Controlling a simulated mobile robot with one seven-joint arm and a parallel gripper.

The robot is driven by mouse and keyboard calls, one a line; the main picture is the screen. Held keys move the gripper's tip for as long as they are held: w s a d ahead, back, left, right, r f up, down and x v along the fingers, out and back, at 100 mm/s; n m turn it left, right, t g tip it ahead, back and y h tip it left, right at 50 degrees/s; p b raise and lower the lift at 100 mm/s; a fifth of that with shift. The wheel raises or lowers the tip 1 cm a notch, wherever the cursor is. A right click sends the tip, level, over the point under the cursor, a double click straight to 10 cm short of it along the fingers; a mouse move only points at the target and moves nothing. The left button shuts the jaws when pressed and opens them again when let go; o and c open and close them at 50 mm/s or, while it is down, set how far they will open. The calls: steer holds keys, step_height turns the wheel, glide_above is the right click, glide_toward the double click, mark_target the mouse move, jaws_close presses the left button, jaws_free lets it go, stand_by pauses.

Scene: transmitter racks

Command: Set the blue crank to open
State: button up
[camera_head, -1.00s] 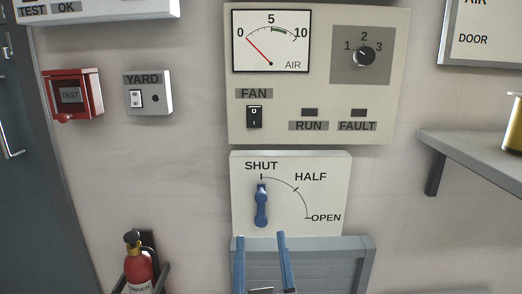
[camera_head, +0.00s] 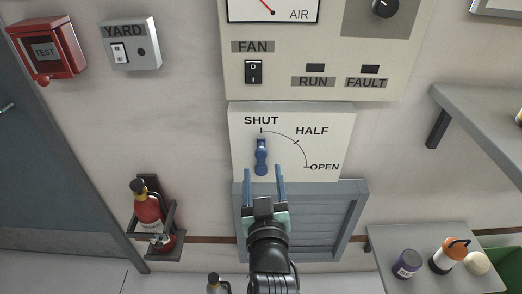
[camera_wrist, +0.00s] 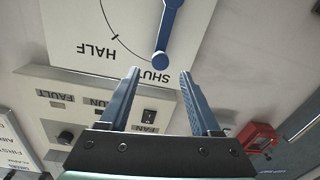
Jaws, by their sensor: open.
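The blue crank (camera_head: 262,157) is on a white panel (camera_head: 215,0) marked SHUT, HALF and OPEN along an arc. That panel point is off the panel; its bare face (camera_head: 340,120) is below the FAN box. In the wrist view, the picture is upside down and the crank (camera_wrist: 168,35) shows at the top, beyond the fingertips. My gripper (camera_head: 263,170) is open and empty. In the head view its two blue fingers overlap the panel's lower edge, just below the crank. I see no contact with the crank.
A grey louvred cover (camera_head: 310,225) is below the panel. A fire extinguisher (camera_head: 148,208) hangs at left. A grey shelf (camera_head: 480,120) juts out at right, above a small surface (camera_head: 400,240) with a purple jar (camera_head: 407,264).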

mark_target(261, 156)
steer(key=w, duration=0.7)
steer(key=shift+w+a+b, duration=0.2)
steer(key=shift+w+b, duration=0.1)
steer(key=shift+b, duration=0.05)
jaws_close()
stand_by(1.1)
